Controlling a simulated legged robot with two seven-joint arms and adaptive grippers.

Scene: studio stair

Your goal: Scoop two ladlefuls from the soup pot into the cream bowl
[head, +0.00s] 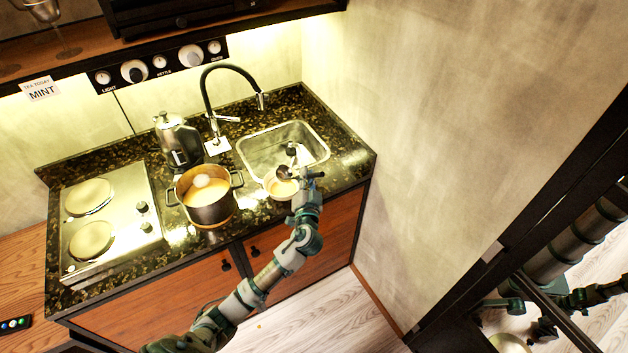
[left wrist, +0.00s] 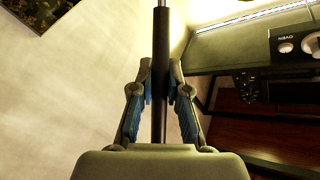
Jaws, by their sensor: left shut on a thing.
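The soup pot (head: 207,214) stands on the dark stone counter, open, with yellowish soup and a pale patch inside. The cream bowl (head: 283,196) stands to its right, at the sink's front edge, partly hidden by my arm. My left gripper (head: 305,183) is by the bowl's right side, shut on the ladle's dark handle. The ladle (head: 284,172) has its head over the bowl; whether it holds soup or touches the bowl I cannot tell. In the left wrist view, the handle (left wrist: 160,85) stands upright between the fingers. My right gripper is not in view.
The kettle (head: 177,140) stands behind the pot. The tap (head: 209,105) arches over the counter toward the sink (head: 306,137). A two-plate hob (head: 116,232) is at the left. A plain wall (head: 440,120) closes the right side, close to the counter.

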